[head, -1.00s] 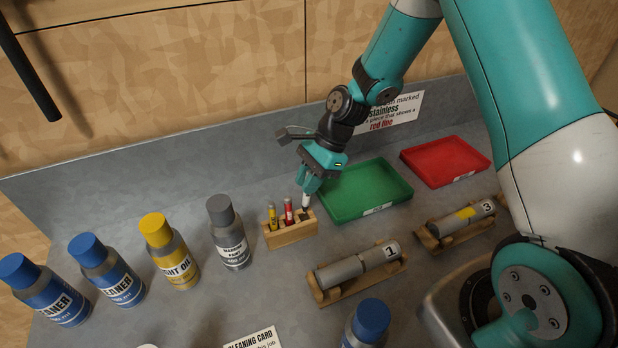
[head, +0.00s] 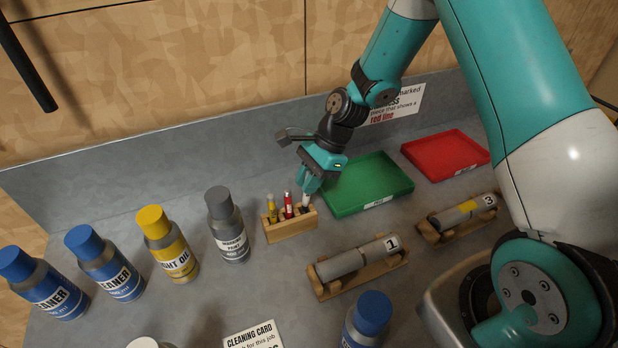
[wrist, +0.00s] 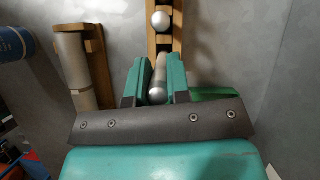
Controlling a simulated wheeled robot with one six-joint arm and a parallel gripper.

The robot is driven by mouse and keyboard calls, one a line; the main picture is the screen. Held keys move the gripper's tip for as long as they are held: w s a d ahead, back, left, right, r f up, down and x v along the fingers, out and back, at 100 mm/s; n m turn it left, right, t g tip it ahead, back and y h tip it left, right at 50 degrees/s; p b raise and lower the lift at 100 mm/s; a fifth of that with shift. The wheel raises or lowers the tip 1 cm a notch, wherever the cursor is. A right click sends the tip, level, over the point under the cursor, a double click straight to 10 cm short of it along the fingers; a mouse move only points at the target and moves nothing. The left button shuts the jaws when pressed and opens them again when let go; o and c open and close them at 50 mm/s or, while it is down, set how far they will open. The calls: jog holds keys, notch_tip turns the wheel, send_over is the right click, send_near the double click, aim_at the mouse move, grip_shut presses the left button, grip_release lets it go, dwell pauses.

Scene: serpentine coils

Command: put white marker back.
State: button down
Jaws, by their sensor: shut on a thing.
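The white marker (head: 305,201) is upright between the fingers of my gripper (head: 308,187) in the head view. Its lower end is at the right-hand slot of the small wooden rack (head: 291,228); I cannot tell how deep it sits. A yellow marker (head: 271,208) and a red marker (head: 288,204) stand in the rack's other slots. In the wrist view my gripper (wrist: 158,78) is shut on the marker (wrist: 158,93), whose rounded end shows between the fingers. The rack (wrist: 176,45) lies just beyond, with another marker's round end in it.
A green tray (head: 345,207) lies right of the rack, close to my gripper, and a red tray (head: 438,181) lies farther right. A grey-capped bottle (head: 229,228) stands left of the rack. A wooden cradle with cylinder 1 (head: 345,263) is in front.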

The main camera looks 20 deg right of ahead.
jog(key=shift+f+b, duration=0.7)
jog(key=shift+f, duration=0.75)
jog(key=c, duration=1)
grip_release()
jog(key=s+b+v, duration=0.1)
jog(key=b+v, duration=0.1)
jog(key=v, duration=1.5)
jog(key=shift+w+d+r, duration=0.2)
jog(key=shift+w+r, duration=0.05)
jog(key=shift+w, duration=0.25)
